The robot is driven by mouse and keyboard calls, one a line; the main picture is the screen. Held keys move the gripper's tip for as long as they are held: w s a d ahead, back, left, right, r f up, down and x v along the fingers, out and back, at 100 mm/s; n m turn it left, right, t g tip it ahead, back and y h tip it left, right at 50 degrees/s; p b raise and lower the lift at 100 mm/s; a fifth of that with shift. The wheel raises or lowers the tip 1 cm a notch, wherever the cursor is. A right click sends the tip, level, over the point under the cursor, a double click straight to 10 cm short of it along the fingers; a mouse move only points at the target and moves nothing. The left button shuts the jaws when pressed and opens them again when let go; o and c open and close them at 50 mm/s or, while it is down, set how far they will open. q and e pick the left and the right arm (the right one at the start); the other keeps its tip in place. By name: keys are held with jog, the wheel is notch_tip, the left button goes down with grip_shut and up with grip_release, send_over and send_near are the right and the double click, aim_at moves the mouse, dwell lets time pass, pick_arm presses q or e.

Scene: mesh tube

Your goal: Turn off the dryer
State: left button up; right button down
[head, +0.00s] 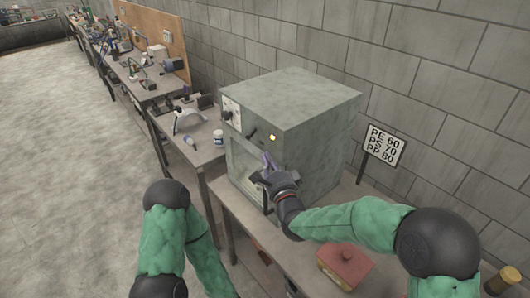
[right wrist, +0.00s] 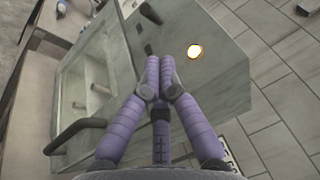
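The dryer (head: 300,115) is a grey-green metal box on the bench in the head view. A lamp (head: 272,137) on its front glows yellow; it also shows lit in the right wrist view (right wrist: 194,51). A dark knob or switch (right wrist: 150,13) sits near the lamp. A dial panel (head: 231,107) is at the upper left of the front. My right gripper (head: 267,160) is in front of the dryer, below the lamp. Its purple fingers (right wrist: 160,62) are together with nothing seen between them. Contact with the front cannot be told. My left gripper is out of view.
The dryer's window (right wrist: 98,75) has a dark door handle (right wrist: 72,132) beside it. A sign (head: 384,144) stands right of the dryer. A red box (head: 344,265) lies on the bench in front. Cluttered benches (head: 140,75) run along the wall; open floor is left.

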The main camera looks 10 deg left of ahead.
send_near(255, 132)
jog(key=x, duration=0.5)
jog(key=shift+w+a+p, duration=0.1)
jog(key=shift+w+p, duration=0.05)
jog(key=shift+p, duration=0.2)
